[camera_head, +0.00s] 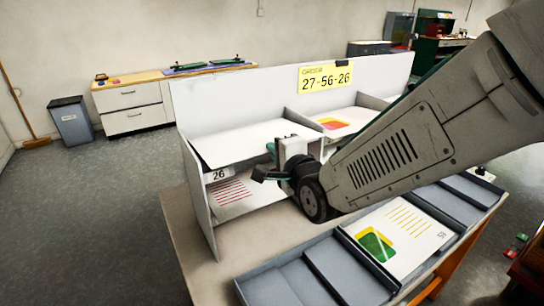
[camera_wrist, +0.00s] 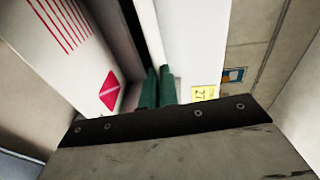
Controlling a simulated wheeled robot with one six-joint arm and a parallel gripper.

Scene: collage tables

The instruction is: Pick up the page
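A page with red stripes (camera_head: 229,194) lies in the lower left slot of the white rack, above which a label reads 26. The wrist view shows a page with red stripes and a red diamond (camera_wrist: 110,90) at the left. My gripper (camera_head: 270,150) is at the front of the rack, near the upper left shelf's front edge. In the wrist view its two green fingers (camera_wrist: 158,87) are side by side, close together. I see no page between them. The page lies to their left, apart from them. Part of the rack's lower slot is hidden behind my arm.
A yellow sign (camera_head: 326,77) on the rack's back panel reads 27-56-26. A page with a red and yellow shape (camera_head: 335,123) lies in the upper right compartment. In front, a grey tray (camera_head: 275,288) has a page with a green and yellow picture (camera_head: 400,235) on it.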

